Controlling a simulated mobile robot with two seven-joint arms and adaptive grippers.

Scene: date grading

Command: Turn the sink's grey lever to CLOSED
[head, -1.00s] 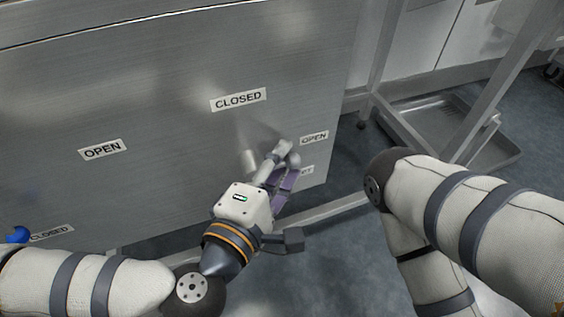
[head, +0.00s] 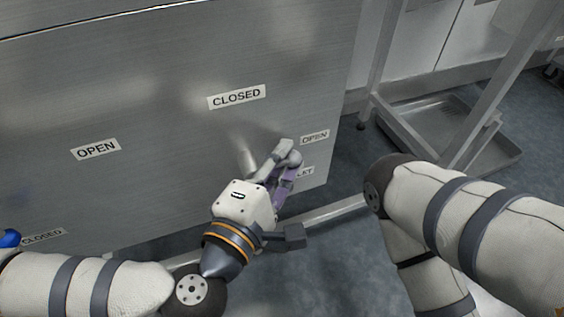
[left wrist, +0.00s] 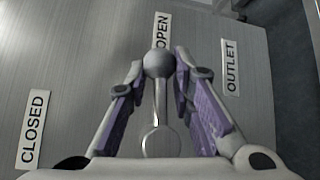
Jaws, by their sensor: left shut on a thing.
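The sink's grey lever (left wrist: 158,64) has a round knob and a thin shaft; in the left wrist view its knob lies in front of the OPEN label (left wrist: 162,32). My left gripper (left wrist: 160,76) is shut on the knob, with a purple-padded finger on each side. In the head view my left gripper (head: 284,166) is at the panel's lower right, just below the right OPEN label (head: 314,137), and hides most of the lever. The CLOSED label (head: 237,96) is up and left of it. My right gripper is out of view.
The steel panel (head: 180,180) also bears a left OPEN label (head: 96,149), a lower CLOSED label (head: 42,236) beside a blue knob (head: 10,238), and an OUTLET label (left wrist: 231,67). A metal stand (head: 410,128) is at right.

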